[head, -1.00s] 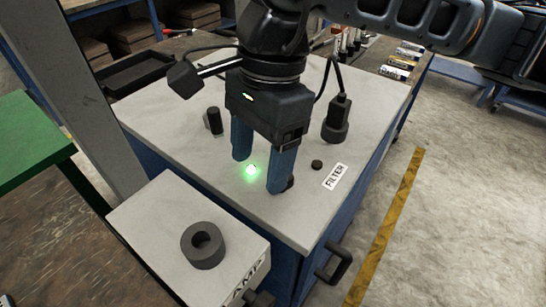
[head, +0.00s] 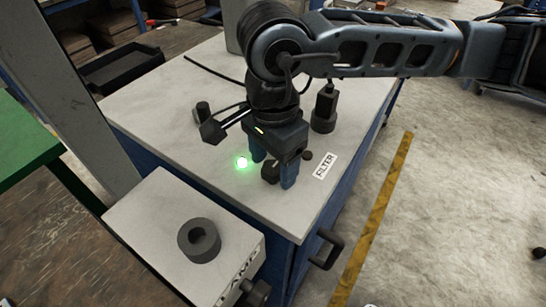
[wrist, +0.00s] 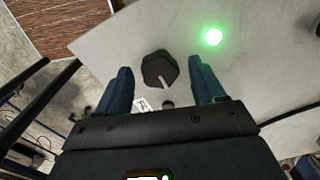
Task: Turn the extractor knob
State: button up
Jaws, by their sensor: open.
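A dark round knob with a pale pointer line (wrist: 160,70) lies between my fingertips in the wrist view. No label reading extractor shows. In the head view this knob (head: 269,172) shows partly behind my fingers, low on the grey bench top. My gripper (head: 273,169) points down over it with blue fingers apart, one on each side. The wrist view shows my open gripper (wrist: 161,72) with gaps beside the knob, so it does not appear to be held. A green glowing light (head: 242,162) sits left of the gripper.
A small black knob (head: 307,155) and a FILTER label (head: 326,167) are close on the right. A tall black fitting (head: 324,108) and a short black post (head: 202,112) stand behind. A grey box (head: 150,225) with a dark ring (head: 199,240) stands in front.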

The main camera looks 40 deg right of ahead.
jog(key=c, duration=1.1)
